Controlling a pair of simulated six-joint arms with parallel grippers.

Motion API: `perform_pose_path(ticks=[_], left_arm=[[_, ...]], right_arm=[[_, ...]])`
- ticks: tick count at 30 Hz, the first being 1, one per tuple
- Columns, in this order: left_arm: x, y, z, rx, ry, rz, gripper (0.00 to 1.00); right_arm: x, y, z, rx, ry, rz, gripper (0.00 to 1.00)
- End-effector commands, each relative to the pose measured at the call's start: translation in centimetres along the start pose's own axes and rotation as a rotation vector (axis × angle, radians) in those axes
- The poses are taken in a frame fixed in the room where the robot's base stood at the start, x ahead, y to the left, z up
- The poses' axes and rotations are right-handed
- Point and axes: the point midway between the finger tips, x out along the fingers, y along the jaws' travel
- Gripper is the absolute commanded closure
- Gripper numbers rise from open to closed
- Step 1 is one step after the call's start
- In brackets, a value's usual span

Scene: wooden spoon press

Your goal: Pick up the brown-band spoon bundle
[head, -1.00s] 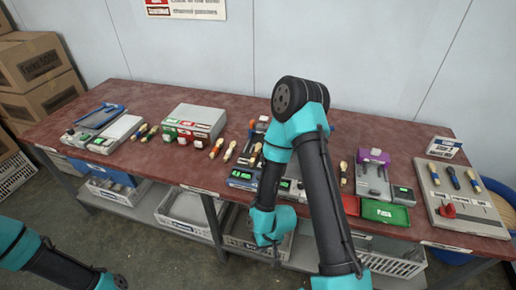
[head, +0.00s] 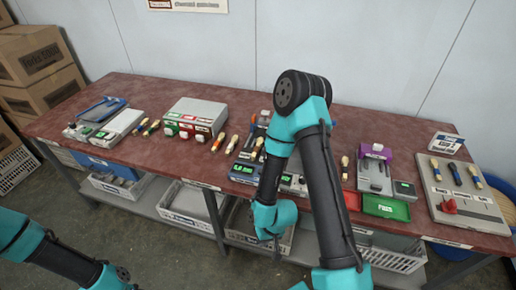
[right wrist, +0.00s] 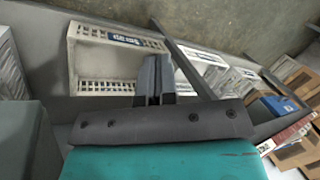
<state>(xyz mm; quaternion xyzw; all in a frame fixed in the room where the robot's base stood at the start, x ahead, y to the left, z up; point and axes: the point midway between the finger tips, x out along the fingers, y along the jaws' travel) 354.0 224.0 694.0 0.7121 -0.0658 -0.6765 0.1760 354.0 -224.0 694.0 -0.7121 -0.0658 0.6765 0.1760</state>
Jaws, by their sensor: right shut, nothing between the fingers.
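Several small spoon bundles lie on the red-brown table. One orange-toned bundle (head: 218,142) and a pale one (head: 231,145) lie right of the grey box. Another (head: 257,149) lies partly beside my right arm, and one (head: 344,168) lies right of that arm. The band colours are too small to tell which is brown. My right gripper (right wrist: 154,75) is shut and empty; in the head view it hangs low in front of the table edge. My left arm shows at lower left, but its gripper is out of view.
A grey box with coloured labels (head: 196,112) stands at centre left. A grey press with a purple top (head: 375,172) and a green tray (head: 386,208) stand right of my arm. A board (head: 462,205) with more bundles lies far right. White crates (head: 188,203) fill the lower shelf.

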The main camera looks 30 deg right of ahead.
Motion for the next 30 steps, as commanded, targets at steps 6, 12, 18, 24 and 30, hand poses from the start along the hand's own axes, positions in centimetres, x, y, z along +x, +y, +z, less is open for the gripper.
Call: perform_pose_path(ticks=[6, 12, 18, 24, 30], left_arm=[[0.0, 0.0, 0.0, 0.0, 0.0, 0.0, 0.57], [0.0, 0.0, 0.0, 0.0, 0.0, 0.0, 0.57], [0.0, 0.0, 0.0, 0.0, 0.0, 0.0, 0.57], [0.0, 0.0, 0.0, 0.0, 0.0, 0.0, 0.57], [0.0, 0.0, 0.0, 0.0, 0.0, 0.0, 0.57]], right_arm=[[0.0, 0.0, 0.0, 0.0, 0.0, 0.0, 0.85], [0.0, 0.0, 0.0, 0.0, 0.0, 0.0, 0.66], [0.0, 0.0, 0.0, 0.0, 0.0, 0.0, 0.53], [0.1, -0.2, -0.2, -0.006, 0.0, -0.001, 0.53], [1.2, -3.0, -3.6, -0.09, -0.002, -0.014, 0.53]])
